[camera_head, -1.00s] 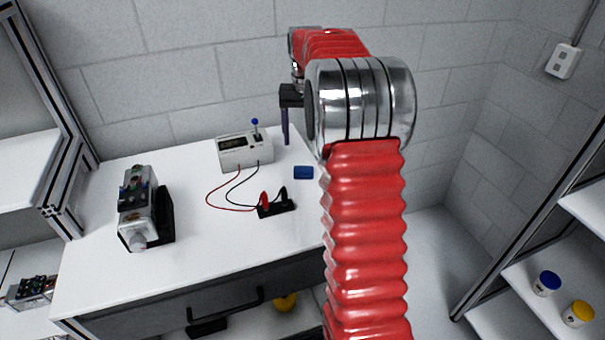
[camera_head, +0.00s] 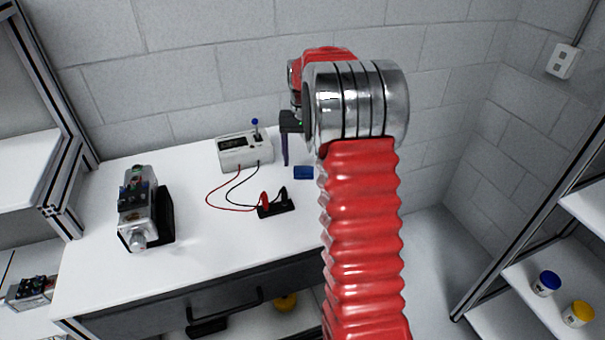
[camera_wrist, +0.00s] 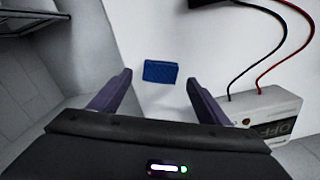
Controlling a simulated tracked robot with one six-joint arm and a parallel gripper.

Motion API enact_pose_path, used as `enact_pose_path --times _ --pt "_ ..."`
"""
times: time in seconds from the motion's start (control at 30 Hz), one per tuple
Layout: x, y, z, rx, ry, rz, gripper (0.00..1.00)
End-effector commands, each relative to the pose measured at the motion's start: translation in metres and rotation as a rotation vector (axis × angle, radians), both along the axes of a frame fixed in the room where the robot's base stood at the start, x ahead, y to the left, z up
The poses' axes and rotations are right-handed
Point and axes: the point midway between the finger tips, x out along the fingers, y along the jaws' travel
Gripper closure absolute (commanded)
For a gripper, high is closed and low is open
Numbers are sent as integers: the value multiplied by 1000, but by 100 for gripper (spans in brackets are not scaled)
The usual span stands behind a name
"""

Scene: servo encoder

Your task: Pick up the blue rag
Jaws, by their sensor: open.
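The blue rag (camera_head: 303,172) is a small folded rectangle lying flat on the white table (camera_head: 215,255), close to its right edge. In the wrist view the rag (camera_wrist: 161,71) lies beyond the fingertips, roughly centred between them. My gripper (camera_wrist: 160,84) is open and empty, with a dark purple finger on each side. In the head view my gripper (camera_head: 285,150) is above the table, behind and to the left of the rag, and only one finger shows clearly. The rest is hidden behind my red arm.
A white meter box (camera_head: 245,152) with a blue-topped lever stands left of the rag, with red and black leads to a black clip block (camera_head: 276,208). A grey device (camera_head: 138,210) stands further left. A shelf with jars (camera_head: 546,284) is at right.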

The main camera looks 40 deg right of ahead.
Motion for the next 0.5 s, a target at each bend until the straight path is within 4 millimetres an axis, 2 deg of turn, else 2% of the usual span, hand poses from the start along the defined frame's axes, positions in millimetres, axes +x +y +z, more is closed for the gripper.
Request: enact_pose_path --times 0.1,0.2,0.5 --pt "-1 2 -17 1 2 0 30" --pt "-1 2 -26 1 2 0 30" --pt "0 1 -28 0 0 0 30"
